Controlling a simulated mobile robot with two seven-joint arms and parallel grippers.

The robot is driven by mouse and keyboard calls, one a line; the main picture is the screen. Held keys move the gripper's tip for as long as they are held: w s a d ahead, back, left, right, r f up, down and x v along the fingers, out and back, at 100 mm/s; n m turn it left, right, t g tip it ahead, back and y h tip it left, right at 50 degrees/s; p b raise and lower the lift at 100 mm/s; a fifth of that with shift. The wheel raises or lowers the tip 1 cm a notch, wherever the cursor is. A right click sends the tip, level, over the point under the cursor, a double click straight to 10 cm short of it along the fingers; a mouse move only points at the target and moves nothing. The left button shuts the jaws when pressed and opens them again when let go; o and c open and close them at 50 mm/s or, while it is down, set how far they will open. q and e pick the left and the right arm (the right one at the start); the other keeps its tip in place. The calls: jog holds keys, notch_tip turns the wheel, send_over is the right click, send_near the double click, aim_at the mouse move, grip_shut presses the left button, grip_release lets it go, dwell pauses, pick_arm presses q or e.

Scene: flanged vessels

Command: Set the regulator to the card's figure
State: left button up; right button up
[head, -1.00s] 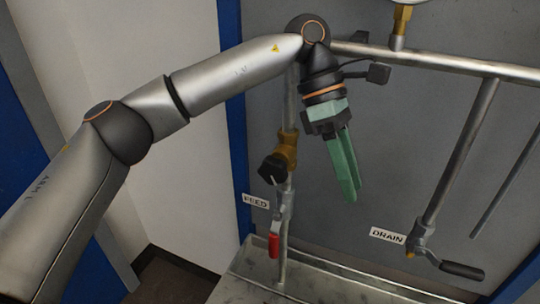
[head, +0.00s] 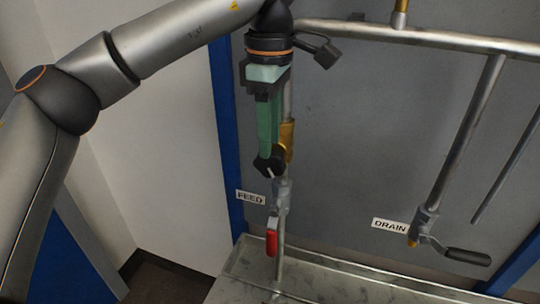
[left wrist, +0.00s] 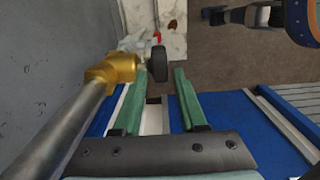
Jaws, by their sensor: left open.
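The regulator has a brass body (head: 287,134) on the vertical feed pipe and a black knob (head: 268,165) with a pale mark. My left gripper (head: 268,150) points down in front of the brass body, its fingertips close to the knob and partly hiding the regulator. In the left wrist view the green fingers (left wrist: 160,74) are apart. The black knob (left wrist: 158,59) shows between and just beyond their tips, with the brass body (left wrist: 112,68) to the left. I cannot tell whether the fingers touch it. No card figure or gauge face is visible. My right gripper is not in view.
A dark-handled drain valve (head: 467,257) stands at right by the DRAIN label (head: 390,225). A horizontal pipe (head: 430,40) crosses above. A metal tray (head: 330,282) lies below.

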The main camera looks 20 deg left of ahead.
aim_at(270, 163)
pick_arm(q)
jog(key=shift+f, duration=1.8)
grip_shut()
